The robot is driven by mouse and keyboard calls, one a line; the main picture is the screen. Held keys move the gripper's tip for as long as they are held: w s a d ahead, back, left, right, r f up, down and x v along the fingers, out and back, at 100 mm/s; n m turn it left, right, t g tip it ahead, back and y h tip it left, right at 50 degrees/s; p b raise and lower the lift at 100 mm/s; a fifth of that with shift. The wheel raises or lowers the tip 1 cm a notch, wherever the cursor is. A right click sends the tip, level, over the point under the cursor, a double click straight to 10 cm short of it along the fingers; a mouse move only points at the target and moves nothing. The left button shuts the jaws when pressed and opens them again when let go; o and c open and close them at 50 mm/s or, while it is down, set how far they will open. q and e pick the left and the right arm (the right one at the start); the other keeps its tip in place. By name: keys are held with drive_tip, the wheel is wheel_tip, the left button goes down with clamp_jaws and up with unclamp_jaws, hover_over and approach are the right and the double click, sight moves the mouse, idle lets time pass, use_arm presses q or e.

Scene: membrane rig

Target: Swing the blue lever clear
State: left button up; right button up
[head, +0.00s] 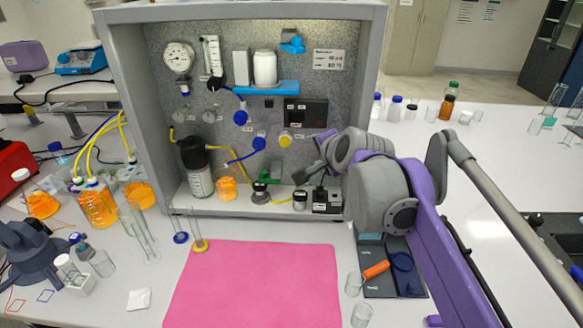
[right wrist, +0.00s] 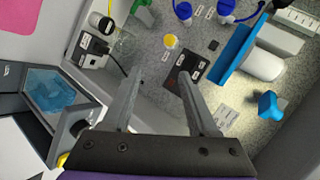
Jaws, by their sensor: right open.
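A blue lever-like fitting (head: 291,43) sits high on the grey panel in the head view; it also shows at the right of the right wrist view (right wrist: 269,105). Two blue-handled valves, an upper one (head: 241,117) and a lower one (head: 259,143), sit further down the panel; I cannot tell for certain which blue part is the lever. My right gripper (head: 310,176) is in front of the panel's lower right, below all these blue parts and apart from them. In the right wrist view its fingers (right wrist: 161,78) are spread with nothing between them. My left gripper is not in view.
The panel stands in a grey open-fronted cabinet (head: 125,110) with side walls. A blue shelf (head: 267,88) carries a white bottle (head: 265,68). A black box (head: 305,113) is above my right gripper. A pink mat (head: 255,285) lies clear in front; glassware stands on both sides.

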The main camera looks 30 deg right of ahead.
drive_tip(key=a+f+y, duration=0.2)
drive_tip(key=a+y, duration=0.1)
drive_tip(key=a, duration=0.3)
drive_tip(key=shift+s+a, duration=0.15)
drive_tip(key=shift+s, duration=0.2)
drive_tip(key=s+a+f+n+g, duration=0.2)
drive_tip(key=s+f+n, duration=0.3)
drive_tip(key=f, duration=0.4)
drive_tip(key=s+a+f+n+g, duration=0.1)
drive_tip(key=s+a+f+n, duration=0.3)
drive_tip(key=s+f+n, duration=0.2)
drive_tip(key=s+a+f+n+g, duration=0.2)
drive_tip(key=s+f+n, duration=0.4)
drive_tip(key=f, duration=0.5)
drive_tip(key=shift+s+a+f+g, duration=0.2)
drive_tip(key=shift+s+a, duration=0.2)
drive_tip(key=shift+s, duration=0.3)
drive_tip(key=shift+s+a+f+g, duration=0.1)
drive_tip(key=shift+s+a+f, duration=0.1)
drive_tip(key=shift+s+a, duration=0.35)
